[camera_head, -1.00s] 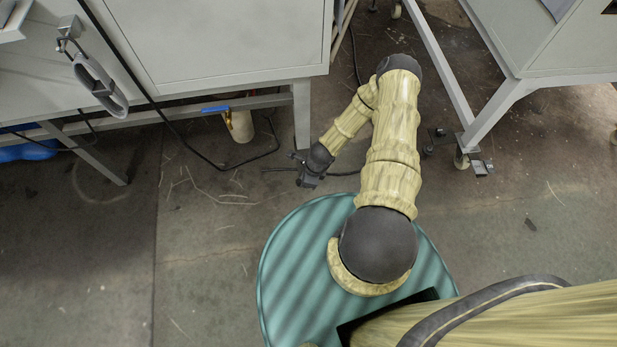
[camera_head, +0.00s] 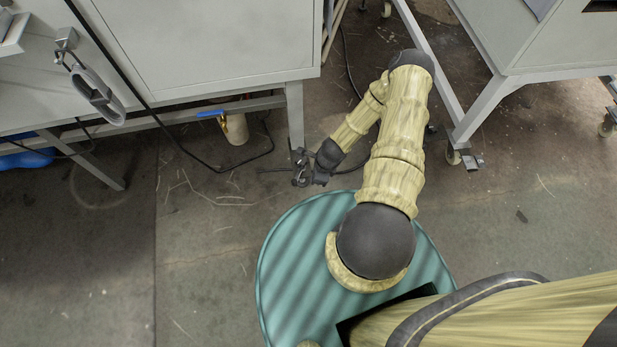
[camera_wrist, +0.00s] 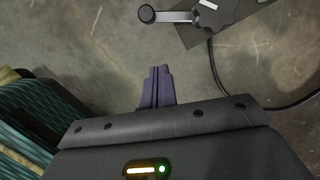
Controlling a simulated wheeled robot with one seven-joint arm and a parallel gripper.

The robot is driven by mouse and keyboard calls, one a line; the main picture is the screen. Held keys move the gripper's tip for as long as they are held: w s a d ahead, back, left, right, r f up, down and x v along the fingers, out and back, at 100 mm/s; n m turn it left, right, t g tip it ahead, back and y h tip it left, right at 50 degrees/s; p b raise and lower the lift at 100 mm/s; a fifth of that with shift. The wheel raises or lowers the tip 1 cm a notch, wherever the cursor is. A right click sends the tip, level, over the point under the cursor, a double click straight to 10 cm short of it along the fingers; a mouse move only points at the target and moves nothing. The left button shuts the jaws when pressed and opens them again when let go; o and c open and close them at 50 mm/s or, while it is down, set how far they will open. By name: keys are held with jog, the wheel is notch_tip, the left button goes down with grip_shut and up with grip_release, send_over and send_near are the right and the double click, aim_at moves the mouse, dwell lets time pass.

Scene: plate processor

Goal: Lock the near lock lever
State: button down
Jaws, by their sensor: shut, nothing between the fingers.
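A lock lever (camera_wrist: 174,16) with a round black knob shows at the top of the wrist view. It is a light grey bar, joined to a dark grey plate (camera_wrist: 228,22) just above the floor; the plate is cut off by the frame's edge. My gripper (camera_wrist: 157,70) has its two purple fingers together, with nothing between them. The fingertips point at bare floor below the lever and are apart from it. In the head view my gripper is near the foot of the grey cabinet's front leg (camera_head: 295,115). Details there are small and dark.
The grey cabinet (camera_head: 210,45) stands above and left of my gripper. A black cable (camera_head: 215,165) runs over the floor and shows near the plate in the wrist view. A wheeled grey frame (camera_head: 478,110) stands at the right. Floor at the lower left is clear.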

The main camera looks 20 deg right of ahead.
jog(key=p+v, duration=0.2)
jog(key=v, duration=0.4)
jog(key=shift+r, duration=0.35)
jog(key=w+a+r+n+h, duration=0.1)
jog(key=w+r+n, duration=0.1)
jog(key=r+n, duration=0.65)
jog(key=w+r+n, duration=0.2)
jog(key=r+n, duration=0.2)
jog(key=r, duration=1)
jog(key=s+a+r+n, duration=0.2)
jog(key=s+r+n, duration=0.15)
jog(key=r, duration=0.35)
jog(key=s+a+r+n+t+h, duration=0.1)
jog(key=s+a+r+n, duration=0.1)
jog(key=s+r+n, duration=0.3)
jog(key=s+a+r+n, duration=0.1)
jog(key=r+n, duration=0.2)
jog(key=r, duration=0.5)
jog(key=w+p+v, duration=0.3)
jog(key=p+v, duration=1.3)
jog(key=p, duration=0.1)
jog(key=w+a+r+p+v, duration=0.1)
jog(key=w+p+v, duration=0.3)
jog(key=p+v, duration=1.3)
jog(key=shift+w+a+r+p, duration=0.25)
jog(key=shift+r+p, duration=0.3)
jog(key=shift+p, duration=0.05)
